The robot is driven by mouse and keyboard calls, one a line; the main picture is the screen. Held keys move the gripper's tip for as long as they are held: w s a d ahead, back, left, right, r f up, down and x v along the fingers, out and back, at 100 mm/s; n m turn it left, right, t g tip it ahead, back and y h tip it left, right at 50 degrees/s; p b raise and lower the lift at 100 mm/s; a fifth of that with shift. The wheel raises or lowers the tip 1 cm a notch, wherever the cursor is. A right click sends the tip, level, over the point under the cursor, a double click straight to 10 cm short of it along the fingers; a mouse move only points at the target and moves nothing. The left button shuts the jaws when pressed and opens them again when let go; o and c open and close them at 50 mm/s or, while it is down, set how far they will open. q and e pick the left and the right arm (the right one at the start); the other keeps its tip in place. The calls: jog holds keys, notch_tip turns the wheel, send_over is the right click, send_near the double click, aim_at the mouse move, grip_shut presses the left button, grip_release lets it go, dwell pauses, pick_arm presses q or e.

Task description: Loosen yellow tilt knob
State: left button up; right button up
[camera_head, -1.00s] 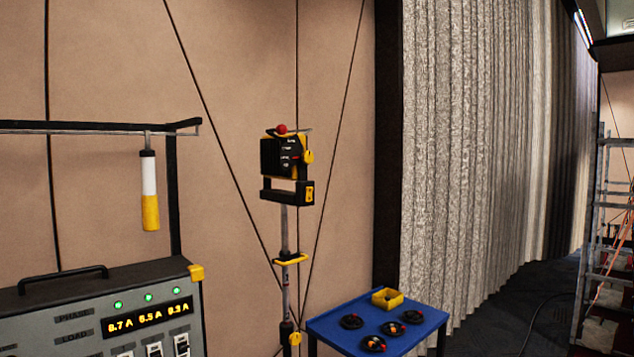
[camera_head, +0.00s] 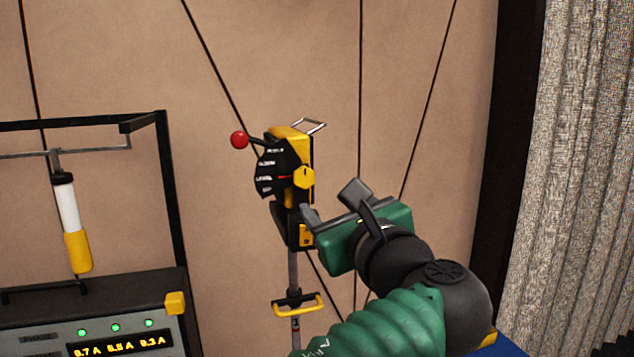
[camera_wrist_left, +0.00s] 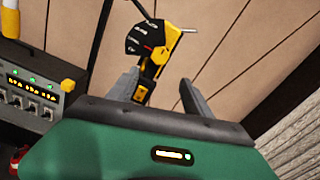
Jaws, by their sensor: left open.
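The yellow tilt knob (camera_head: 304,178) is on the side of a black and yellow head unit on a stand, beside a black scale plate (camera_head: 272,168) with white marks and a red pointer. A lever with a red ball (camera_head: 239,140) sticks out left of the unit. My left gripper (camera_head: 331,204), with a green body, is open and empty, just right of and below the knob, apart from it. In the left wrist view, the knob (camera_wrist_left: 159,54) shows beyond and between the two open fingers (camera_wrist_left: 158,82). My right gripper is in neither view.
A grey power box (camera_head: 100,325) with lit displays stands at the lower left. A black frame (camera_head: 172,210) with a hanging white and yellow cylinder (camera_head: 70,222) rises by it. A yellow handle (camera_head: 298,306) is on the stand's pole. A curtain (camera_head: 580,180) hangs at right.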

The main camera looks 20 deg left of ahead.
pick_arm(q)
jog(key=p, duration=0.3)
send_near(304, 182)
jog(key=x, duration=0.5)
jog(key=shift+s+a+r, duration=0.25)
jog(key=shift+a+r, duration=0.15)
jog(key=w, duration=0.3)
jog(key=w+p, duration=0.1)
jog(key=shift+w+a+f, duration=0.2)
jog(key=shift+f, duration=0.15)
jog(key=shift+w+d, duration=0.15)
jog(key=shift+w, duration=0.1)
jog(key=shift+s+a, duration=0.35)
jog(key=shift+a, duration=0.05)
jog(key=shift+c, duration=0.3)
jog(key=shift+s+a, duration=0.1)
jog(key=shift+a, duration=0.3)
jog(key=c, duration=0.5)
jog(key=shift+c, duration=1.2)
jog(key=shift+d, duration=0.4)
jog(key=c, duration=0.5)
jog(key=shift+f, duration=0.1)
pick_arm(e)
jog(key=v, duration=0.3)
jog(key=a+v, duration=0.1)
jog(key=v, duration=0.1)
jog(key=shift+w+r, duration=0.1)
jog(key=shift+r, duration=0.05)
